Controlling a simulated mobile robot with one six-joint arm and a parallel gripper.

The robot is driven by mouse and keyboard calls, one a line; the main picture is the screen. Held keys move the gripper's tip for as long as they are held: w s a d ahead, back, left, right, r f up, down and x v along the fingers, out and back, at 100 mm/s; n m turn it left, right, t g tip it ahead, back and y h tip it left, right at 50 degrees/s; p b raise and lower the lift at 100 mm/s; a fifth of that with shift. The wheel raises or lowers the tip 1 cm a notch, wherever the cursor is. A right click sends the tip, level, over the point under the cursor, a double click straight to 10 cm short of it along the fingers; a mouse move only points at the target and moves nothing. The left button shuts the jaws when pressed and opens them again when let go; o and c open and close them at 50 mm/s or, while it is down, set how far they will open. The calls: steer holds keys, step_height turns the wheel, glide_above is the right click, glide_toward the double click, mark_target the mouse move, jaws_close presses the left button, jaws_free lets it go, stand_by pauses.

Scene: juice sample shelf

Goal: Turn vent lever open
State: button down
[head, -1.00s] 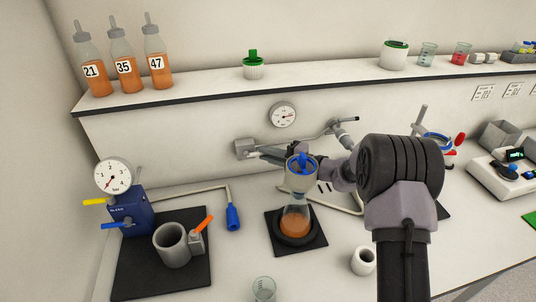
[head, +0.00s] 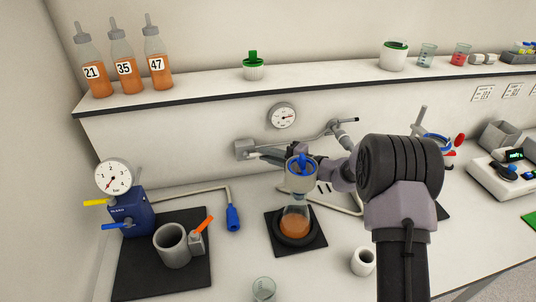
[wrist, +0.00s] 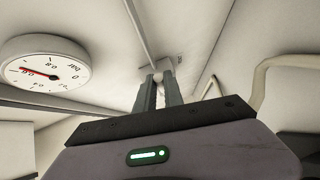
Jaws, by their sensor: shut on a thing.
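My gripper (head: 264,152) is at the back wall, beside a grey fitting (head: 243,149) with a thin rod running off to the right. In the wrist view my two fingers (wrist: 159,82) are close together on a small pale grey piece (wrist: 158,76), apparently the vent lever. A thin rod (wrist: 139,32) runs up from the fingertips there. The arm and gripper body hide most of the grip in the head view. A round wall gauge (head: 283,116) is just above; it also shows in the wrist view (wrist: 45,62), with a red needle.
A flask (head: 295,227) with orange liquid and a blue-topped funnel (head: 301,174) stands on a dark mat below my gripper. A blue unit (head: 131,213) with a gauge and levers is at left, beside a grey cup (head: 171,246). The shelf (head: 215,83) overhangs with bottles (head: 124,66).

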steer(key=h+p, duration=0.1)
steer(key=p, duration=0.2)
steer(key=r+n+h+p, duration=0.1)
steer(key=p, duration=0.1)
steer(key=shift+a+r+n+p, duration=0.15)
steer(key=shift+r+n+p, duration=0.15)
steer(key=shift+p, duration=0.1)
steer(key=c, duration=1.5)
jaws_free()
steer(key=shift+o, duration=0.2)
steer(key=p+v, duration=0.3)
steer(key=v, duration=1.4)
steer(key=shift+r, duration=0.2)
